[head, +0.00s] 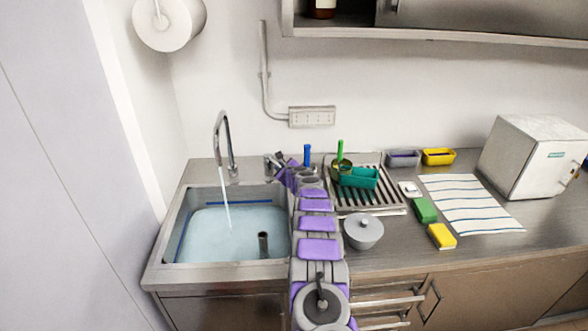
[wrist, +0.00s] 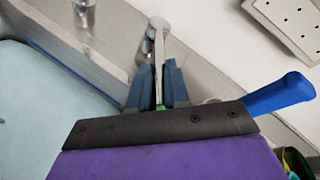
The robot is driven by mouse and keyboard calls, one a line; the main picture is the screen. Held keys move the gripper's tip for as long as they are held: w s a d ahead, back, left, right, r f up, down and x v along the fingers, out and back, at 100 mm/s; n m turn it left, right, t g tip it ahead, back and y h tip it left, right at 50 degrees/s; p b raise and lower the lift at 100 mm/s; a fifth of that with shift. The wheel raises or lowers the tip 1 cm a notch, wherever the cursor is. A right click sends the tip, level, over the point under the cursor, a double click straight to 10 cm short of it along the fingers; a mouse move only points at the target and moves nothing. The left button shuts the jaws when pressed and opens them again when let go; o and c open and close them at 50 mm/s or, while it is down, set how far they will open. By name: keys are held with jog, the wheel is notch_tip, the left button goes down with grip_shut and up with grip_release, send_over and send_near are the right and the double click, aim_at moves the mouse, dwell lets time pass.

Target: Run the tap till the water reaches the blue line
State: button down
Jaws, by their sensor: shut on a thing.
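The tap (head: 222,135) is a curved metal spout behind the sink (head: 215,272), and a stream of water (head: 227,205) falls from it. Pale blue water (head: 215,228) fills much of the sink. The blue line (head: 183,238) shows on the sink's left wall; in the wrist view the blue line (wrist: 62,55) runs close beside the water's edge (wrist: 30,75). I cannot tell whether they touch. My gripper (head: 279,165) is behind the sink's right side. In the wrist view my gripper (wrist: 158,88) is shut on the metal tap lever (wrist: 158,45).
A dark upright pipe (head: 263,244) stands in the water. A white box-shaped machine (head: 535,155) stands far right.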

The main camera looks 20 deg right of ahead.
jog(key=shift+a+f+m+g+h+p, duration=0.2)
jog(key=shift+a+m+h+p, duration=0.15)
jog(key=shift+a+m+h, duration=0.95)
jog(key=shift+a+f+m+g+h+p, duration=0.1)
jog(key=shift+a+m+g+h+p, duration=0.2)
jog(key=shift+a+m+h, duration=1)
jog(key=shift+w+h, duration=0.1)
jog(key=shift+h, duration=0.2)
jog(key=c, duration=1.1)
grip_release()
jog(key=shift+w+a, duration=0.1)
jog(key=shift+w, duration=0.1)
jog(key=shift+r, duration=0.15)
jog(key=shift+s+a+r, duration=0.1)
